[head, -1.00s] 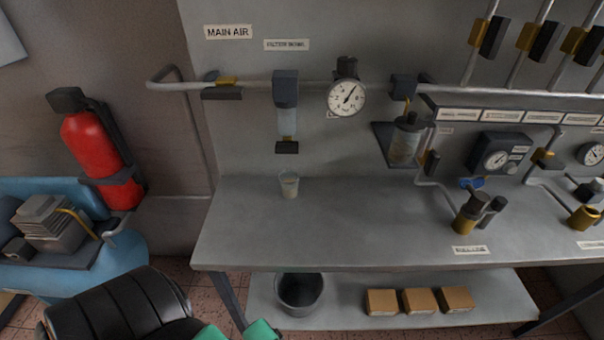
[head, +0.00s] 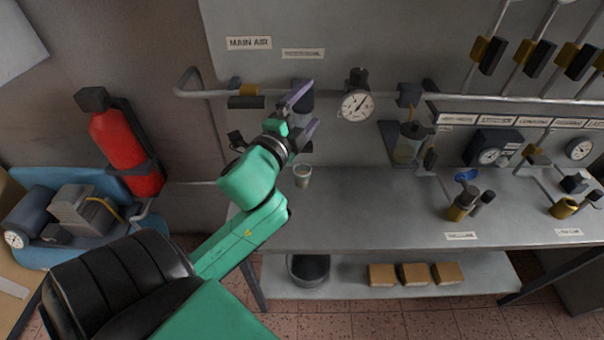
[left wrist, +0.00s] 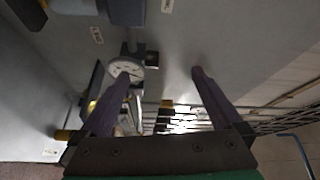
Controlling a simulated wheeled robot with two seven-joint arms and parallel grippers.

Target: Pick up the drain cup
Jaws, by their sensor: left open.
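The drain cup (head: 302,175) is a small pale, translucent cup. It stands upright on the grey bench (head: 350,215), near its back left, below the filter unit on the pipe. My left gripper (head: 308,106) is open and empty, raised above the cup and in front of the filter, which it partly hides. In the left wrist view its two purple fingers (left wrist: 158,85) are spread apart, with nothing between them held. I do not make out the cup in the left wrist view. My right gripper is not in view.
An air pipe with a round gauge (head: 356,106) runs along the back panel. Valves (head: 462,205) stand at the bench's right. A red extinguisher (head: 125,150) and blue compressor (head: 90,215) are at left. A bucket (head: 309,270) and boxes (head: 414,274) sit on the lower shelf.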

